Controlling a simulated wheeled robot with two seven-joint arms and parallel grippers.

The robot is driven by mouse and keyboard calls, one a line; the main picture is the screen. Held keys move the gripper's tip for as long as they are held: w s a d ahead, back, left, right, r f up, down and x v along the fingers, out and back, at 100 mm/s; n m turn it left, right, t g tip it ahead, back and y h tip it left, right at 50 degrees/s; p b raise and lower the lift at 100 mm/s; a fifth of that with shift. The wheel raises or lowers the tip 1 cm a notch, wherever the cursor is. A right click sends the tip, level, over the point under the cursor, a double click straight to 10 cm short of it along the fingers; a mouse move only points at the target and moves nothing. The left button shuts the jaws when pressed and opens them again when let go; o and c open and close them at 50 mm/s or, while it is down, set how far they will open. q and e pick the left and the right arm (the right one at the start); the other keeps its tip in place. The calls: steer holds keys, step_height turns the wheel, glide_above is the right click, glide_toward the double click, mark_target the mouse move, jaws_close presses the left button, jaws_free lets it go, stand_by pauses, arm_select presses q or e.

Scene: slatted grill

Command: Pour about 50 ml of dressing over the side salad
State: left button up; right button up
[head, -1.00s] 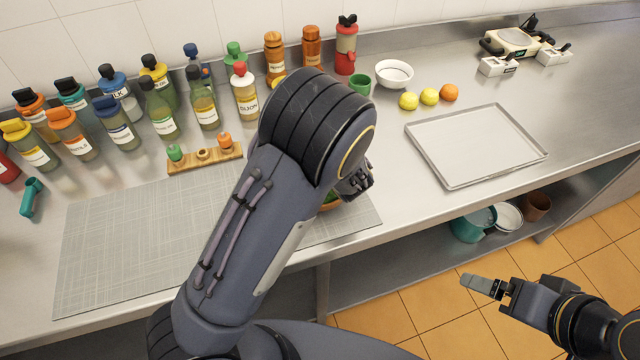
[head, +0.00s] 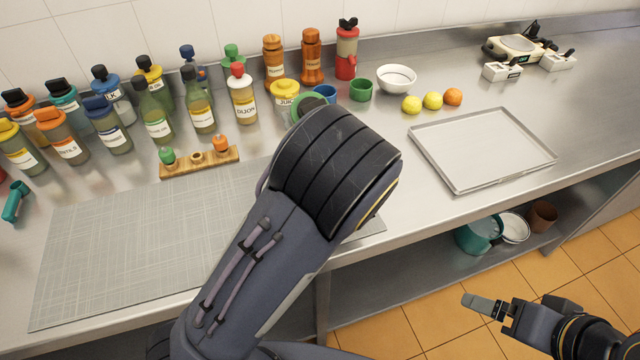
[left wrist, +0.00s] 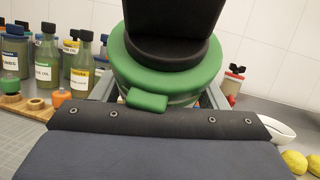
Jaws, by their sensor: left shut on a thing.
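In the left wrist view, my left gripper (left wrist: 160,98) is shut on a container with a green collar (left wrist: 168,75) and a black top (left wrist: 172,25). Its lower body is hidden by my wrist, so its tilt and contents cannot be told. In the head view, my left arm covers the left gripper. A green rounded part (head: 300,106) shows just past the arm; I cannot tell if it is the held container. The side salad is hidden behind my left arm. My right gripper (head: 484,305) is over the floor at the lower right, apart from everything; its jaw opening is unclear.
Several labelled bottles (head: 158,122) line the back left. A wooden holder (head: 200,162) stands by the grey mat (head: 110,245). A green cup (head: 360,90), white bowl (head: 396,79), fruits (head: 432,101) and an empty tray (head: 482,150) are to the right.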

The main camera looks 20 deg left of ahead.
mark_target(308, 93)
arm_select(q)
steer(key=shift+s+d+r+t+y+b, duration=0.1)
steer(key=shift+r+t+y+b, duration=0.3)
steer(key=shift+r, duration=0.4)
stand_by(0.6)
steer(key=shift+n+t+y, duration=0.5)
steer(key=shift+y, duration=0.2)
steer(key=shift+s+r, duration=0.1)
steer(key=shift+r, duration=2.15)
steer(key=shift+r+b, duration=0.25)
steer(key=shift+b, duration=0.1)
stand_by(0.9)
